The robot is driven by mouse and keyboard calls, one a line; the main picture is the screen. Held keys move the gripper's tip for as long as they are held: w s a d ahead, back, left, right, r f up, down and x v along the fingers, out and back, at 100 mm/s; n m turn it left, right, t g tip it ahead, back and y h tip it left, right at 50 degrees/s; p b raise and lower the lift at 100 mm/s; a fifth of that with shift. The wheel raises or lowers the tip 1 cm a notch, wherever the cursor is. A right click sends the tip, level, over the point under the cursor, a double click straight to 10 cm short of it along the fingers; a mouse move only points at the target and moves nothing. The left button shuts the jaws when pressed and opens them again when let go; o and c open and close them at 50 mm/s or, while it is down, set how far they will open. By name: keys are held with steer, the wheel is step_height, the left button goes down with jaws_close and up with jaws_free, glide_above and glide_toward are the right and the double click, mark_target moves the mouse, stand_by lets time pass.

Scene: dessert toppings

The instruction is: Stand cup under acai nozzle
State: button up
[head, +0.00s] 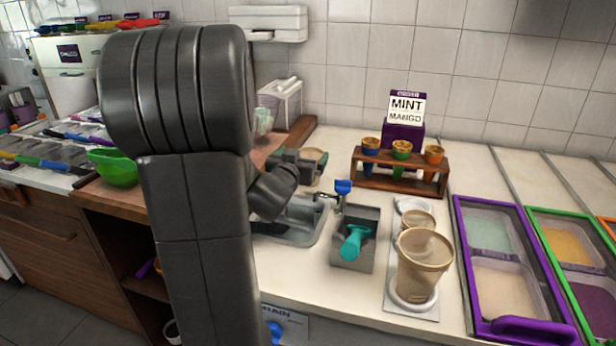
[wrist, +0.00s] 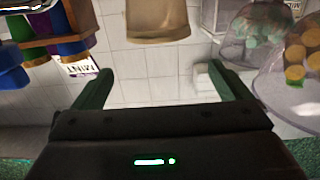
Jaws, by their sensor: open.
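I cannot make out an acai nozzle in either view.
Two more tan cups, one large (head: 422,265) and one smaller (head: 414,223), stand on a tray at right. A sink (head: 290,230) and a scoop holder (head: 355,240) are nearer.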

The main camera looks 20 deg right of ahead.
mark_target(313, 149)
steer(key=f, duration=0.3)
steer(key=shift+w+d, duration=0.25)
steer(key=shift+w, duration=0.1)
steer(key=x, duration=0.6)
steer(key=shift+w+d, duration=0.2)
steer(key=shift+w, duration=0.05)
steer(key=shift+c, duration=0.5)
steer(key=c, duration=1)
steer(key=shift+r, duration=0.2)
